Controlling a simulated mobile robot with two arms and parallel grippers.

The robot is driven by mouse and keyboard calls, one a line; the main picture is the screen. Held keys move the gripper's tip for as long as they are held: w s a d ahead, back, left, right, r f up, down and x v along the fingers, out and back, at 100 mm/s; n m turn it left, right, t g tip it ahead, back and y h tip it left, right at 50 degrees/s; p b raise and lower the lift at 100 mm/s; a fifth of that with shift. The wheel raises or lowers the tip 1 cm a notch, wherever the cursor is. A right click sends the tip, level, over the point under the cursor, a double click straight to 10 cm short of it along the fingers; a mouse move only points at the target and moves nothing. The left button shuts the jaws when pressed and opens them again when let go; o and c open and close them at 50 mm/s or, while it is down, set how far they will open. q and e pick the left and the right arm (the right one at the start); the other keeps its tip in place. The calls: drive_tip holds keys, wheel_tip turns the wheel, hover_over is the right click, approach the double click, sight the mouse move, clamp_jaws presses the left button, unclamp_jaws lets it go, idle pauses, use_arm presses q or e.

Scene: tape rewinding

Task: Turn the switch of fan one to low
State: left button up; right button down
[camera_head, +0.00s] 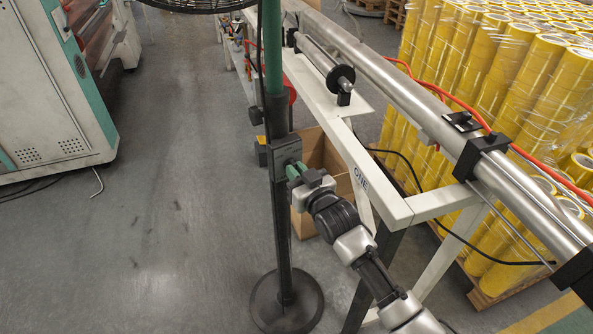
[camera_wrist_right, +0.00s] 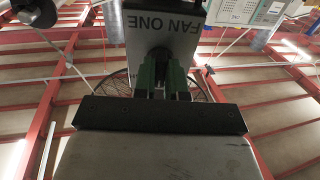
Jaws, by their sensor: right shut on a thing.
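Fan one stands on a dark and green pole (camera_head: 272,60) with a round base (camera_head: 268,310). Its fan cage (camera_head: 195,5) is cut off at the top of the head view. A grey switch box (camera_head: 284,151) is fixed to the pole; in the right wrist view the box (camera_wrist_right: 150,22) carries the upside-down words "FAN ONE". My right gripper (camera_head: 294,170) is at the lower face of the box. In the wrist view its green fingers (camera_wrist_right: 162,78) are shut on the dark switch knob (camera_wrist_right: 160,55), which is mostly hidden. The knob's setting cannot be read. My left gripper is out of view.
A white metal frame (camera_head: 340,130) with a long steel roller (camera_head: 400,90) runs close to the right of my right arm. A cardboard box (camera_head: 318,160) is behind the gripper. Stacked yellow tape rolls (camera_head: 520,75) fill the right. The floor left of the pole is clear.

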drive_tip(key=c, duration=1.2)
unclamp_jaws()
drive_tip(key=v, duration=1)
drive_tip(key=shift+s+d+b, duration=0.2)
drive_tip(key=shift+s+b, duration=0.1)
drive_tip(key=shift+s, duration=0.05)
drive_tip(key=s+d+f+m+g+h, duration=0.1)
drive_tip(key=s+d+f+g+h, duration=0.15)
drive_tip(key=f, duration=0.85)
drive_tip(key=s+d+f+m+g+h, duration=0.15)
drive_tip(key=s+d+f, duration=0.25)
drive_tip(key=f, duration=0.8)
drive_tip(key=s+d+f+g+h, duration=0.2)
drive_tip(key=s+d+f, duration=0.15)
drive_tip(key=f, duration=0.75)
drive_tip(key=s+d+f+g+h, duration=0.1)
drive_tip(key=s+d+f+g, duration=0.1)
drive_tip(key=s+f, duration=0.4)
drive_tip(key=s+d+f+g+h, duration=0.1)
drive_tip(key=s+d+f+g, duration=0.2)
drive_tip(key=s, duration=1.4)
drive_tip(key=s+d+f+m+g+h, duration=0.1)
drive_tip(key=s+d+f+g, duration=0.2)
drive_tip(key=s+f, duration=0.7)
drive_tip(key=shift+s+f+g, duration=0.3)
drive_tip(key=shift+s+f, duration=0.05)
drive_tip(key=shift+s, duration=0.35)
